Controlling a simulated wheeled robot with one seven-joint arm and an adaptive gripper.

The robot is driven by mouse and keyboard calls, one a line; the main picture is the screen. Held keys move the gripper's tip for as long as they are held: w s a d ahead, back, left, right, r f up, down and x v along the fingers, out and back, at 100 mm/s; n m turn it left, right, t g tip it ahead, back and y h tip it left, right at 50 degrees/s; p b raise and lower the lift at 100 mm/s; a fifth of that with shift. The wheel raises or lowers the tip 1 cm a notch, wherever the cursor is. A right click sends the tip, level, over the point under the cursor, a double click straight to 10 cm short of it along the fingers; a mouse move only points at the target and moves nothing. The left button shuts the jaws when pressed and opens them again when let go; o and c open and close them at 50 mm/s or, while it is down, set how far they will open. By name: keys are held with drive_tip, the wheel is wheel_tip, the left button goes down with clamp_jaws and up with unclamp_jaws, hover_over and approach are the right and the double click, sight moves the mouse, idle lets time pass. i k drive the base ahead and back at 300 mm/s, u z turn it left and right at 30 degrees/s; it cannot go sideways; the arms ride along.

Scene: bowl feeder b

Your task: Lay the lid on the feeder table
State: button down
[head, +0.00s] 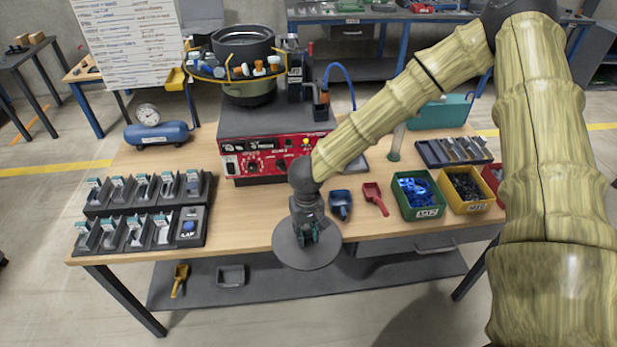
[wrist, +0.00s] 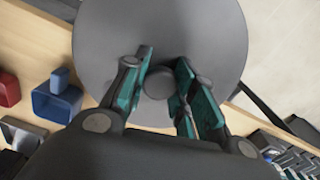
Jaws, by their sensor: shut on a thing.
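The lid (head: 293,255) is a flat dark grey disc. It also fills the top of the wrist view (wrist: 185,30), with its round knob (wrist: 158,84) between my finger pads. My gripper (head: 308,234) is shut on the lid's knob, fingers pointing down; it also shows in the wrist view (wrist: 160,74). The lid is over the front edge of the wooden feeder table (head: 245,215), part over wood and part over floor. I cannot tell its height above the top. The bowl feeder (head: 245,92) stands at the table's back, its dark bowl uncovered.
A blue scoop (head: 341,204) and red scoop (head: 374,197) lie right of the lid, then green (head: 423,212) and yellow (head: 466,205) bins. A red control panel (head: 265,158) stands behind. Part trays (head: 140,230) are at left. Bare wood lies between trays and lid.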

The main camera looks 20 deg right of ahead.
sight(285, 215)
drive_tip(key=k, duration=0.1)
drive_tip(key=z, duration=3.3)
drive_tip(key=k, duration=1.75)
drive_tip(key=u, duration=2.2)
drive_tip(key=i, duration=1)
drive_tip(key=u, duration=0.05)
